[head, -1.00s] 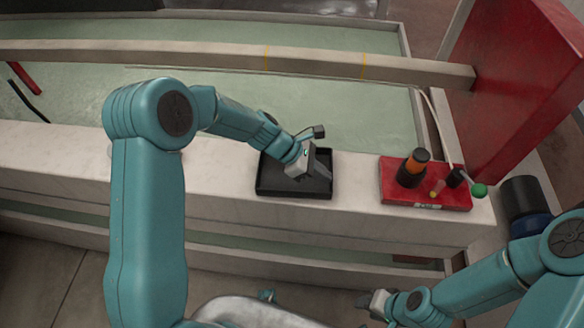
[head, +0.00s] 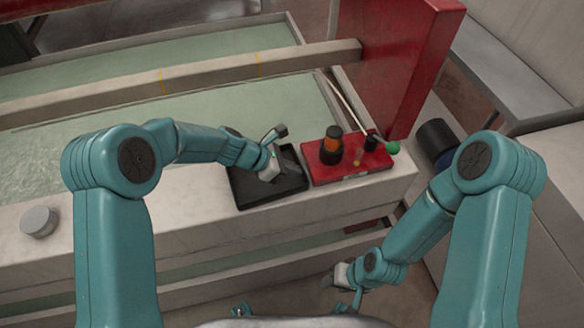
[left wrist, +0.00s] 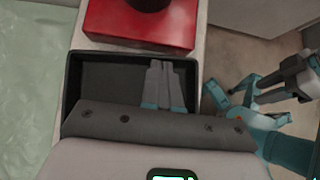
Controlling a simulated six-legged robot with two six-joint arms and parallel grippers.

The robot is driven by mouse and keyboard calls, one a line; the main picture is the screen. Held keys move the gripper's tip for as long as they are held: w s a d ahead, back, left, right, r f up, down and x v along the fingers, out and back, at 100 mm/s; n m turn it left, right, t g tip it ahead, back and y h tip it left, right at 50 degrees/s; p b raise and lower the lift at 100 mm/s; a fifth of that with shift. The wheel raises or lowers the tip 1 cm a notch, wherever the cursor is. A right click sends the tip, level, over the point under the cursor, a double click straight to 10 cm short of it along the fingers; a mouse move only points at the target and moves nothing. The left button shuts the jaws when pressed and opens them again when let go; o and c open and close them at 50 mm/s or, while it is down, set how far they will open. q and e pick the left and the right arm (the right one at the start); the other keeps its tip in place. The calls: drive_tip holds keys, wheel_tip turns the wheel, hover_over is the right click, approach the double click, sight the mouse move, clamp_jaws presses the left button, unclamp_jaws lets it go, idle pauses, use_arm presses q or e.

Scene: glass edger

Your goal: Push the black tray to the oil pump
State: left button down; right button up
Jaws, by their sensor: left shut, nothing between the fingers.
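The black tray (head: 243,199) is a shallow rectangular tray on the pale ledge. The oil pump (head: 349,172) has a red base, a black and orange cylinder and a lever with a green knob. The tray's right side is right beside the red base, with hardly any gap; I cannot tell if they touch. In the left wrist view the tray (left wrist: 73,92) lies just below the red base (left wrist: 141,37). My left gripper (left wrist: 161,66) is shut and empty, reaching down into the tray. My right gripper (head: 341,276) hangs low, away from both; its jaws are unclear.
A round grey metal piece (head: 39,222) stands on the ledge at the left. A greenish water trough (head: 200,95) lies behind the ledge, crossed by a long beam (head: 200,81). A red panel (head: 392,65) rises behind the pump.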

use_arm(q)
drive_tip(key=a, duration=0.1)
drive_tip(key=a+r, duration=0.1)
drive_tip(key=a, duration=0.1)
drive_tip(key=s+a, duration=0.1)
drive_tip(key=shift+a+r+p, duration=0.15)
drive_tip(key=shift+a+p, duration=0.15)
drive_tip(key=shift+a, duration=0.05)
drive_tip(key=v, duration=0.8)
drive_tip(key=shift+p, duration=0.45)
use_arm(e)
drive_tip(key=shift+s+a+r, duration=0.35)
drive_tip(key=shift+a+r, duration=0.1)
drive_tip(key=shift+r, duration=0.3)
use_arm(q)
drive_tip(key=shift+s+r, duration=0.1)
drive_tip(key=shift+r, duration=0.1)
